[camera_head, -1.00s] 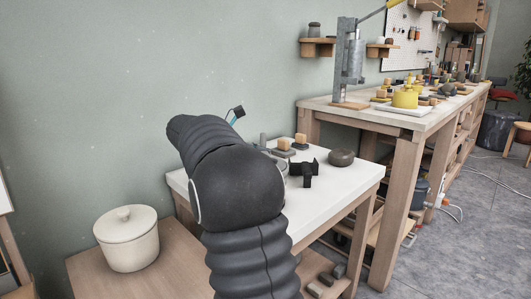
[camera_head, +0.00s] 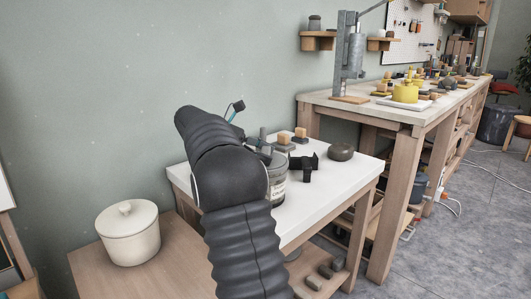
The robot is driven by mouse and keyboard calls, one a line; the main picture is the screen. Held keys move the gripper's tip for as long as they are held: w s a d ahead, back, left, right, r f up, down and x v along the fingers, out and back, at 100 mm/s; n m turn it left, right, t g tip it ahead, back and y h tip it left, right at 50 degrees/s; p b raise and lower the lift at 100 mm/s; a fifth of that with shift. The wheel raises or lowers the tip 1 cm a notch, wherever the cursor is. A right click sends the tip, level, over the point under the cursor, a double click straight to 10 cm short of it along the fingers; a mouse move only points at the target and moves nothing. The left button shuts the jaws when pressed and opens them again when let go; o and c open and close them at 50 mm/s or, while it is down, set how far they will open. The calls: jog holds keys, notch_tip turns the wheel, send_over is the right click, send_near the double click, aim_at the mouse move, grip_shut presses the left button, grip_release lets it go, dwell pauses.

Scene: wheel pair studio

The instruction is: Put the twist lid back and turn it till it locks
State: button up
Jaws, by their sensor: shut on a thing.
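A grey jar with a pale label (camera_head: 278,183) stands upright on the white table, just right of the arm. The arm covers its left side, and its top edge is dark and partly hidden. I cannot tell whether the twist lid is on the jar. A round dark grey object (camera_head: 340,152) lies on the table further right; I cannot tell if it is a lid.
A black lobed object (camera_head: 306,164) lies between the jar and the round object. Small wooden-topped blocks (camera_head: 284,139) stand at the back of the white table (camera_head: 322,196). A cream lidded pot (camera_head: 129,236) stands on a wooden surface at left. A larger workbench (camera_head: 420,116) is at right.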

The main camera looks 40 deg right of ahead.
jog(key=o, duration=1.8)
jog(key=shift+f, duration=0.15)
jog(key=shift+c, duration=0.2)
